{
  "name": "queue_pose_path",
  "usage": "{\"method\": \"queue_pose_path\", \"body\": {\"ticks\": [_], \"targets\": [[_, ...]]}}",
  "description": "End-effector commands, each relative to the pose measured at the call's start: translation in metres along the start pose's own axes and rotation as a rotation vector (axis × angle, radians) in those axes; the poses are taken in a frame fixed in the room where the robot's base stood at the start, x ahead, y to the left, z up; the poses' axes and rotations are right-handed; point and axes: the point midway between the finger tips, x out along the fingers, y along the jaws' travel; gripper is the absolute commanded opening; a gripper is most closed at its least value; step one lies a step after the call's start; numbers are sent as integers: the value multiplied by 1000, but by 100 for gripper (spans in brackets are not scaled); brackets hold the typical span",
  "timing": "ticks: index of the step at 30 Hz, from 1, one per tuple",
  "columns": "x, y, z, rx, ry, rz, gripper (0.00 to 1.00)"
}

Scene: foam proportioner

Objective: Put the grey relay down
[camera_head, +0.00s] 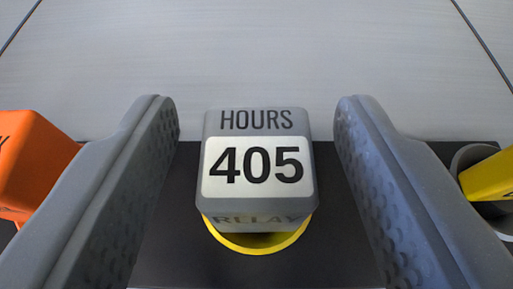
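The grey relay (257,122) is a block marked HOURS 405 on its top, with RELAY on its near side. It sits at a yellow ring (258,243) on a dark surface, in the middle of the picture. Whether it is fully seated in the ring cannot be told. My gripper (257,115) is open, with one grey finger on each side of the relay. A gap shows between each finger and the relay, so neither finger touches it. The relay's underside is hidden.
An orange block (35,165) stands at the left, partly behind my left finger. A yellow piece (490,177) sits in a grey round holder (466,158) at the right edge. A light panelled surface (255,55) lies beyond the dark strip (170,235).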

Motion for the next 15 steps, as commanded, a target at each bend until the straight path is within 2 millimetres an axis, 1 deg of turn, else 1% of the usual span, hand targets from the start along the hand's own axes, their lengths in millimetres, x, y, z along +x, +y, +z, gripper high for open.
{"method": "queue_pose_path", "body": {"ticks": [10, 13, 15], "targets": [[-2, 0, 0, 1, 0, 0, 50], [-10, 0, 0, 1, -2, -1, 50], [-18, 0, 0, 1, -3, -3, 50]]}}
